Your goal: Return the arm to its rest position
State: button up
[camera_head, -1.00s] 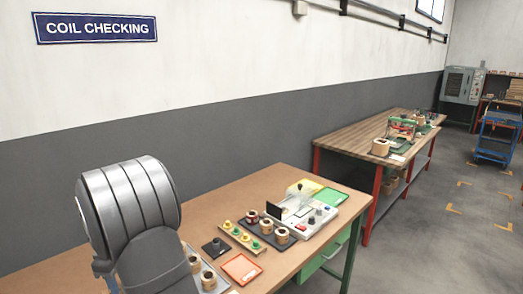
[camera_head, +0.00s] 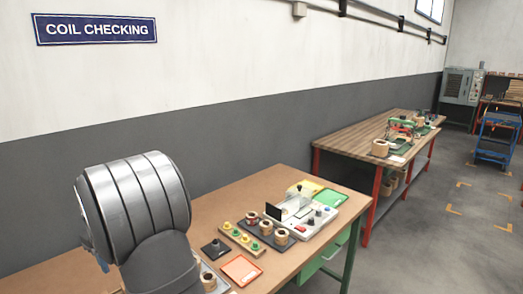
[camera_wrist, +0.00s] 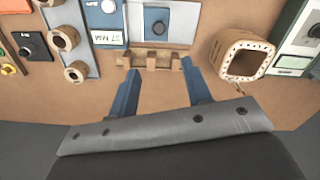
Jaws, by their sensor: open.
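My gripper (camera_wrist: 158,72) shows in the wrist view, with two blue fingers spread apart and nothing between them. It is above the brown bench top. A small notched wooden block (camera_wrist: 150,61) lies just beyond the fingertips; I cannot tell whether it is touched. In the head view my grey arm fills the lower left and the gripper is hidden.
In the wrist view a square wooden coil (camera_wrist: 243,57) lies to the right, and a tray (camera_wrist: 80,15) with round coils to the left. In the head view the bench (camera_head: 210,176) carries an orange tray (camera_head: 241,270), a tester (camera_head: 305,222) and a yellow-green button strip (camera_head: 242,240).

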jog(key=shift+w+f+m, duration=0.1)
jog(key=shift+m, duration=0.7)
jog(key=shift+w+f+m, duration=0.1)
jog(key=shift+m, duration=0.7)
jog(key=shift+d, duration=0.1)
grip_shut()
jog(key=w+d+f+m+g+y, duration=0.35)
jog(key=d+f+m, duration=0.2)
jog(key=m, duration=0.45)
jog(key=w+d+f+m+g+y, duration=0.2)
jog(key=w+d+f+m+y, duration=0.25)
jog(key=d+m, duration=0.4)
jog(key=shift+m+t+h, duration=0.25)
jog(key=shift+m+h, duration=0.25)
jog(key=shift+m, duration=0.35)
jog(key=x, duration=0.3)
jog(key=a+x, duration=0.1)
jog(key=x, duration=0.3)
jog(key=r+x, duration=0.1)
jog(key=x, duration=0.2)
jog(key=shift+a, duration=0.5)
jog(key=shift+s+a, duration=0.65)
jog(key=shift+a, duration=0.3)
jog(key=shift+s+a, duration=0.35)
jog(key=shift+a, duration=0.15)
